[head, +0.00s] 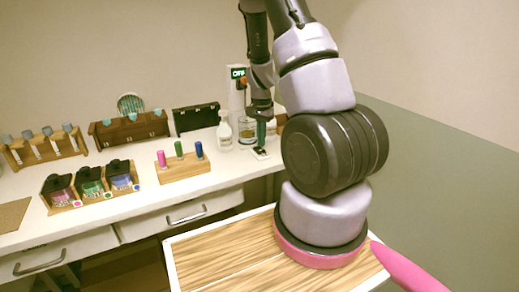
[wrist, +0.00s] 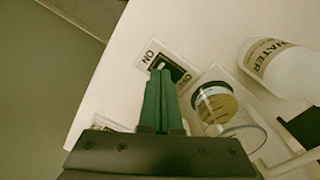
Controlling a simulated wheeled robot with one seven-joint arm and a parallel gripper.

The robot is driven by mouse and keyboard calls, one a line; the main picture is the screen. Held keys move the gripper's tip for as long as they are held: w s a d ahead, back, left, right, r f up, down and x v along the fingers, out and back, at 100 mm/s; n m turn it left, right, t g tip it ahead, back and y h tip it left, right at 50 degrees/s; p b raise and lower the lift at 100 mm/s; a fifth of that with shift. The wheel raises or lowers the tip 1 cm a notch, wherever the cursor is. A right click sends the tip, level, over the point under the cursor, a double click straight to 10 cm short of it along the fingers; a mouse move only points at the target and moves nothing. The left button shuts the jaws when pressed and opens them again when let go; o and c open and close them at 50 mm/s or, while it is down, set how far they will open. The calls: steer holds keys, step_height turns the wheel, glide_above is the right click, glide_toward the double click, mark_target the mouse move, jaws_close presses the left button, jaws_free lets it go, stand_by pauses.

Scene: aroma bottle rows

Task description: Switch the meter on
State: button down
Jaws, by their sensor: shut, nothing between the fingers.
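The switch plate, marked ON and OFF, lies on the white counter in the wrist view (wrist: 147,57), with a dark rocker between the words. It shows small in the head view (head: 261,156). The meter (head: 238,95) stands behind it as a pale upright unit; its small dark display appears to read OFF in green. My gripper (wrist: 160,74) has its green fingers pressed together and empty, tips over the rocker area and hiding part of it. It points down above the plate in the head view (head: 262,143). I cannot tell whether the tips touch the rocker.
A glass container (wrist: 215,103) stands just right of my fingers. A white WATER bottle (wrist: 282,68) is beyond it. Bottle holders (head: 90,198) and a wooden block with coloured pegs (head: 184,172) stand left on the counter. The counter edge is close on the wrist view's left.

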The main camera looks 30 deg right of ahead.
steer(key=shift+f, duration=0.9)
stand_by(0.4)
steer(key=shift+r, duration=3.5)
step_height(320, 180, up, 10)
steer(key=n+t+y, duration=0.1)
steer(key=t, duration=0.1)
glide_above(261, 150)
steer(key=s+a, duration=0.1)
steer(key=a, duration=0.3)
steer(key=s+a+r+n+t, duration=0.2)
steer(key=s+a+r, duration=0.25)
steer(key=r, duration=0.45)
steer(key=s+a+r+n+t+y, duration=0.1)
steer(key=s+a+r+n+t, duration=0.2)
steer(key=s+r, duration=0.8)
steer(key=s+a+n, duration=0.1)
steer(key=s, duration=0.2)
steer(key=shift+a+r, duration=0.15)
steer(key=shift+a, duration=0.2)
